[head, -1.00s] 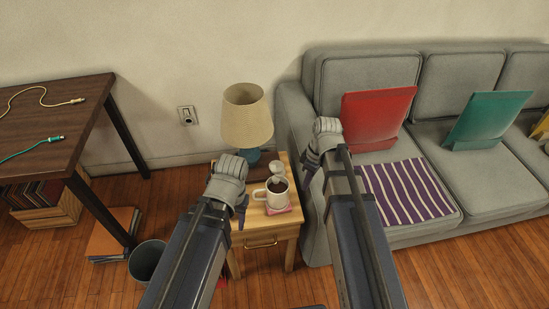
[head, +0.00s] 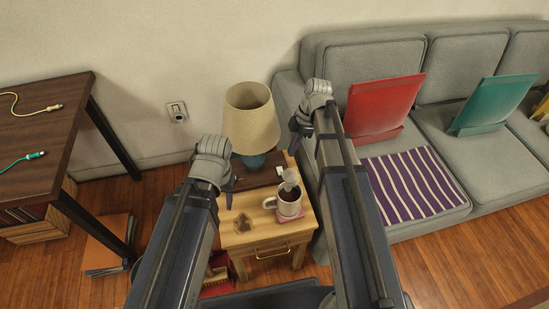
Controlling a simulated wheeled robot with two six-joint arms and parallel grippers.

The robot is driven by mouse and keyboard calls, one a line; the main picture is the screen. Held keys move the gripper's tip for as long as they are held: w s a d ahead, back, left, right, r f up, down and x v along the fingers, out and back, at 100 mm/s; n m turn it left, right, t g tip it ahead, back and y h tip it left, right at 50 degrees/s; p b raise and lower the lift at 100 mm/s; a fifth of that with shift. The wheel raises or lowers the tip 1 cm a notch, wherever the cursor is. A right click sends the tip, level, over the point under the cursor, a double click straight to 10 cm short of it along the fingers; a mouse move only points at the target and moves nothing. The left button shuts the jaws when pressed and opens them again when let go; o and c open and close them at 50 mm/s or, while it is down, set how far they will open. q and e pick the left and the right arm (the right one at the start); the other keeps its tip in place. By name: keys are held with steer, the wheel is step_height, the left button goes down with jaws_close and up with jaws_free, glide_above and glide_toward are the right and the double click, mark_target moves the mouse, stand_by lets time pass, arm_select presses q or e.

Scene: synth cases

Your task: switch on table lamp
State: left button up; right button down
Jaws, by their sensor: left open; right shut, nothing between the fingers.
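The table lamp (head: 251,118) stands at the back of the small wooden side table (head: 262,236). It has a beige shade and a rounded blue base (head: 254,161). The shade shows no clear glow, and I see no switch. My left gripper (head: 229,197) is open and empty, in front and to the left of the lamp base. My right gripper (head: 294,146) is shut and empty, to the right of the lamp. I cannot tell how close either one is to the lamp; neither visibly touches it.
A white mug (head: 288,203) with dark liquid sits on a pink coaster (head: 291,222) at the table's front right. A dark flat object (head: 258,178) lies before the lamp base. A grey sofa (head: 408,222) stands right, a dark desk (head: 38,120) left. A wall socket (head: 177,111) is behind.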

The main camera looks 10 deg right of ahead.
mark_target(281, 173)
arm_select(q)
steer(key=shift+w+a, duration=0.1)
steer(key=shift+w, duration=0.1)
arm_select(e)
steer(key=shift+w+a+r, duration=0.1)
steer(key=shift+w, duration=0.1)
arm_select(q)
step_height(281, 173, down, 10)
steer(key=b, duration=0.9)
steer(key=shift+r+b, duration=0.25)
steer(key=shift+b, duration=0.05)
arm_select(e)
steer(key=x, duration=1)
